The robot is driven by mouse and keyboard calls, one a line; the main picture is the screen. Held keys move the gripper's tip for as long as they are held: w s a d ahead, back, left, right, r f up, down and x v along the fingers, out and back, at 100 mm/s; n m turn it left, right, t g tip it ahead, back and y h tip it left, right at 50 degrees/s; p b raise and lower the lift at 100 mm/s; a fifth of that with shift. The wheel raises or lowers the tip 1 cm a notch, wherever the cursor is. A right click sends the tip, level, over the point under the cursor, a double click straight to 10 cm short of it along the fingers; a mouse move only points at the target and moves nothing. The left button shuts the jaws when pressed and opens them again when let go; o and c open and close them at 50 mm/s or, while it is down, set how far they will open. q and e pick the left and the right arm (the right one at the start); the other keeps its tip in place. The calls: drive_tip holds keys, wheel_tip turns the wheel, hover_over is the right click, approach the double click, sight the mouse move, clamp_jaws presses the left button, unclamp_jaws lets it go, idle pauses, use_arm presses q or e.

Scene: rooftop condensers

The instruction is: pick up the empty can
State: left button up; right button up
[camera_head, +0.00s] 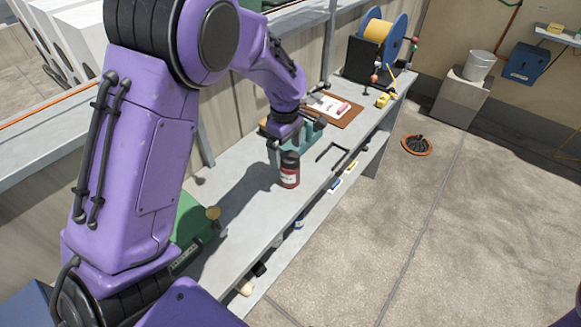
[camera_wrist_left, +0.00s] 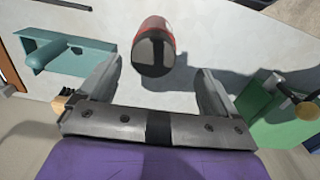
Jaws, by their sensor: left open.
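A red can (camera_head: 289,174) with a black top and a pale label stands upright on the grey bench. It also shows in the left wrist view (camera_wrist_left: 155,50), at the top middle, seen from above its dark end. My left gripper (camera_head: 283,147) is open and comes down close to the can's top. In the left wrist view its two fingers (camera_wrist_left: 160,76) are spread wide, and the can appears just beyond and between their tips. I cannot tell whether either finger touches it. My right gripper is not in view.
A green object (camera_head: 192,222) with a yellow knob is at the near end. A clipboard (camera_head: 341,115) and a cable spool (camera_head: 384,38) are farther along.

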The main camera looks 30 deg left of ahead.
sight(290, 156)
use_arm(q)
drive_tip(key=f, duration=0.3)
drive_tip(key=w+f+p, duration=0.1)
drive_tip(key=f, duration=0.1)
drive_tip(key=shift+d+f, duration=0.3)
drive_tip(key=shift+d, duration=0.05)
drive_tip(key=shift+f, duration=0.2)
drive_tip(key=shift+s, duration=0.1)
drive_tip(key=c, duration=1.1)
